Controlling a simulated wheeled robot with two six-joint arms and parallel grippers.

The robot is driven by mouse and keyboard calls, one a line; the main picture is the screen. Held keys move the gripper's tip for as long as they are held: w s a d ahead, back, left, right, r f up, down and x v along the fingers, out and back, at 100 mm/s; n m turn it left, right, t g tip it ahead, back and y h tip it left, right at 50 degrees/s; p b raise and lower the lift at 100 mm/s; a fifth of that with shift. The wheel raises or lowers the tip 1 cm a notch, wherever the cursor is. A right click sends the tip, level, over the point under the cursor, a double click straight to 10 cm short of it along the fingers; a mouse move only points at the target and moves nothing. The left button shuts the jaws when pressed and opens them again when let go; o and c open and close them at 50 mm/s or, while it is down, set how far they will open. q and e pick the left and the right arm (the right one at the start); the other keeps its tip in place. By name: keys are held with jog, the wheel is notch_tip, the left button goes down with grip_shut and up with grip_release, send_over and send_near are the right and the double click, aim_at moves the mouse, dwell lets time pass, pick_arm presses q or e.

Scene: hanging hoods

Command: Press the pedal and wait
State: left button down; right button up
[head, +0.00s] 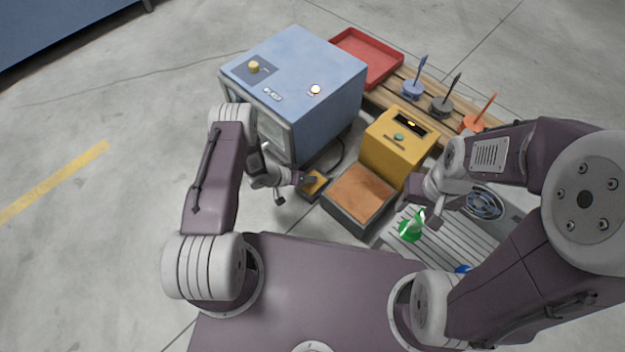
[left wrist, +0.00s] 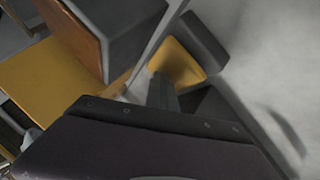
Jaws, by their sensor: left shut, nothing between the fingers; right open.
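The pedal (head: 319,183) is a small yellow pad in a dark housing on the floor, in front of the blue cabinet. It also shows in the left wrist view (left wrist: 178,60). My left gripper (head: 309,181) is shut and empty, with its tip at the pedal's yellow pad. In the left wrist view the closed fingers (left wrist: 162,92) overlap the near edge of the pad. I cannot tell whether they touch it or how far it is pressed. My right gripper (head: 432,220) is open over the ribbed grey surface, beside a green and white object (head: 411,226).
The blue cabinet (head: 310,65) has a yellow knob and a bright lamp (head: 315,90) on top. A yellow box (head: 392,150) and a brown-topped block (head: 357,190) stand right of the pedal. A red tray (head: 370,60) and several upright tools are behind. The floor at left is clear.

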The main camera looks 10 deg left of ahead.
pick_arm(q)
jog(key=shift+r+p, duration=0.55)
jog(key=shift+r, duration=0.3)
notch_tip(320, 180, up, 5)
jog(key=p, duration=0.4)
jog(key=shift+p, duration=0.3)
